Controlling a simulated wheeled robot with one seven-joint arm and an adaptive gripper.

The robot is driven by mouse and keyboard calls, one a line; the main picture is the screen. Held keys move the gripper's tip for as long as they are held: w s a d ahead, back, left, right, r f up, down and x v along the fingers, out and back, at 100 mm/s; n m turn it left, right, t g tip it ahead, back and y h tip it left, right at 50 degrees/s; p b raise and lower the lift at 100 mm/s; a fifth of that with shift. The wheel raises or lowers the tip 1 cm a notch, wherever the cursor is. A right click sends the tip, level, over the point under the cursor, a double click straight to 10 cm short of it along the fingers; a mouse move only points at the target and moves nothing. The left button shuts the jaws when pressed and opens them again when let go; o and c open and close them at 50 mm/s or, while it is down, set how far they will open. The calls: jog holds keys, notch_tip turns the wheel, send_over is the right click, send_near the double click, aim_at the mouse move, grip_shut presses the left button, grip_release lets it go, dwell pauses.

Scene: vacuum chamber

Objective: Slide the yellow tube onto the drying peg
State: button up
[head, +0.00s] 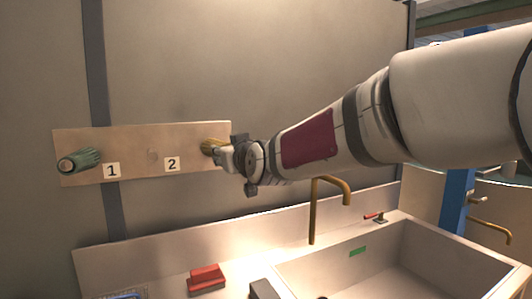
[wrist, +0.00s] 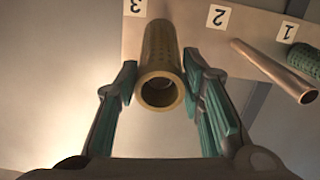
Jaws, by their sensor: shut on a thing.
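The yellow tube (head: 211,146) is at the right end of a wooden board on the wall. In the wrist view the yellow tube (wrist: 158,62) points from the board toward the camera, with its open end facing me beside the label 3. My gripper (head: 222,153) is shut on the tube, with one finger on each side of it in the wrist view (wrist: 160,85). I cannot tell whether a peg is inside the tube. A bare copper peg (wrist: 272,70) stands out beside the label 2; it also shows end-on in the head view (head: 152,155).
A green ribbed tube (head: 79,160) sits at the board's left end by the label 1. Below are a sink (head: 390,262), a brass tap (head: 314,215) and a red-topped block (head: 206,277). The wall above the board is clear.

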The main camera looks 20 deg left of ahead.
jog(key=shift+x, duration=1.3)
jog(key=shift+w+a, duration=0.15)
jog(key=shift+a, duration=0.15)
jog(key=o, duration=1.3)
jog(key=shift+o, duration=0.2)
jog(key=v, duration=1.2)
jog(key=shift+w, duration=0.1)
